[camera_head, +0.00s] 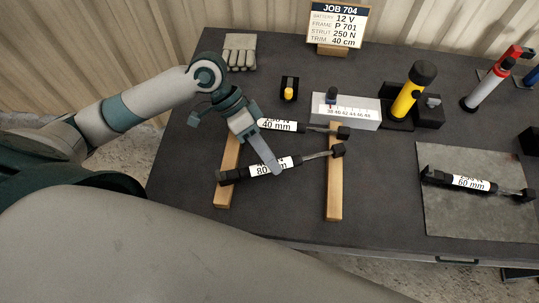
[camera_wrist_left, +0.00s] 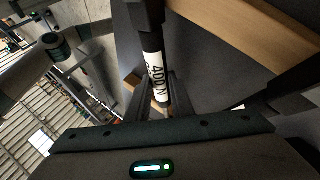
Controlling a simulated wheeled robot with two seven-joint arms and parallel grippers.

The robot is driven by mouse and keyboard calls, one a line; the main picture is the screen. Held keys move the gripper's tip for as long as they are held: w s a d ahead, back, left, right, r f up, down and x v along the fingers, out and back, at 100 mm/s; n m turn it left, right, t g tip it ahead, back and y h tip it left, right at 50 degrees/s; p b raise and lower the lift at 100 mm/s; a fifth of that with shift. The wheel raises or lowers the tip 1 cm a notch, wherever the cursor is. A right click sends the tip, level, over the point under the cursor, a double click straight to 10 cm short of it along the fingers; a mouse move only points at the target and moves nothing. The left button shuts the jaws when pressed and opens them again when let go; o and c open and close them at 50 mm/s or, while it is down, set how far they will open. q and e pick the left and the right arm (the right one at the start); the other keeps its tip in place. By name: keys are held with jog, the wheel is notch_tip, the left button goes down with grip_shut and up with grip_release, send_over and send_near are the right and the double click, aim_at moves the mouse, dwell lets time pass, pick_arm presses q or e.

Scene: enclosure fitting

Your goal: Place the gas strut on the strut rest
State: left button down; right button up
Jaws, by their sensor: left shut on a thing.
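The strut rest is two wooden bars, a left bar (camera_head: 228,160) and a right bar (camera_head: 334,185). A black gas strut marked 80 mm (camera_head: 290,162) spans them at the front; I cannot tell whether it touches them. A strut marked 40 mm (camera_head: 312,129) lies behind it. Another strut, marked 60 mm (camera_head: 470,183), lies on a grey mat (camera_head: 450,220) at the right. My left gripper (camera_head: 272,166) is shut on the front strut at its label. In the left wrist view this strut (camera_wrist_left: 154,62) sits between the fingers, its label seeming to read 400 N. My right gripper is out of view.
A job card (camera_head: 336,24) reads 250 N strut and 40 cm trim. A white scale block (camera_head: 346,111), a yellow cylinder (camera_head: 412,92) and a red-and-white tool (camera_head: 487,82) stand behind. Gloves (camera_head: 240,52) lie at the back left. Clear table lies between the right bar and mat.

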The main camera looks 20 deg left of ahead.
pick_arm(q)
jog(key=c, duration=1.6)
grip_release()
jog(key=shift+f, duration=0.1)
jog(key=shift+o, duration=0.2)
jog(key=b+v, duration=0.2)
jog(key=v, duration=1)
jog(key=shift+o, duration=0.5)
